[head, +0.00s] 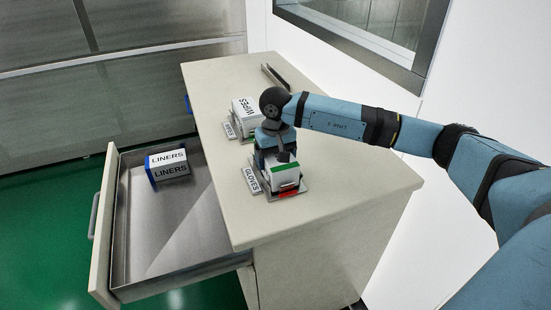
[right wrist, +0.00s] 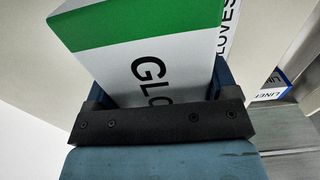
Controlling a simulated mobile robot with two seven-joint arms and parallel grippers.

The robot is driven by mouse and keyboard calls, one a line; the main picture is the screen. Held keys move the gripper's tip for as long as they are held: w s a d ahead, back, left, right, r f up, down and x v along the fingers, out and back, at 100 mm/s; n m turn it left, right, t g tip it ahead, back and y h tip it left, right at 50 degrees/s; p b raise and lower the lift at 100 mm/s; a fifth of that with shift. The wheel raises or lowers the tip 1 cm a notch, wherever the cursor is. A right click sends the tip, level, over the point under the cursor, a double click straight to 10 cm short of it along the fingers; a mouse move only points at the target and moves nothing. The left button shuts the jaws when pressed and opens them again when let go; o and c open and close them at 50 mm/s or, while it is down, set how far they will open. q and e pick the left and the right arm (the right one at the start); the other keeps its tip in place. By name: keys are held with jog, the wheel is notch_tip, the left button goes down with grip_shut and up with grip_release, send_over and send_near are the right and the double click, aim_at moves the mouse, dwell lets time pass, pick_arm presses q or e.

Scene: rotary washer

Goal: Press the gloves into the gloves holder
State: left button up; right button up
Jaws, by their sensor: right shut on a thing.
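The gloves box (head: 284,174), white with a green band, sits at the gloves holder on the counter; it also fills the middle of the right wrist view (right wrist: 150,60). The gloves holder (head: 252,181) has a white GLOVES label on its left side and a red part at its front. My right gripper (head: 279,157) comes down from above and is shut on the gloves box. The arm and gripper hide part of the box, so I cannot tell how deep it sits in the holder. My left gripper is not in view.
A WIPES box (head: 244,108) stands in its own holder farther back on the counter (head: 330,190). The drawer (head: 190,235) is open at left with a LINERS box (head: 168,164) inside. A wall with a window stands behind. The counter's front right is clear.

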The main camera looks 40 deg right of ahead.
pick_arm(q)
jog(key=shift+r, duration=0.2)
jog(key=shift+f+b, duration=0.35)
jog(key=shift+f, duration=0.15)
pick_arm(e)
jog(key=shift+f, duration=0.1)
jog(key=shift+f, duration=0.25)
dwell(0.9)
jog(key=o, duration=1)
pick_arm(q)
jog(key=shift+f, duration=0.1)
pick_arm(e)
notch_tip(320, 180, up, 13)
jog(key=shift+f+b, duration=0.15)
jog(key=shift+b, duration=0.25)
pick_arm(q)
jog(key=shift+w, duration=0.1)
pick_arm(e)
jog(key=shift+r, duration=0.55)
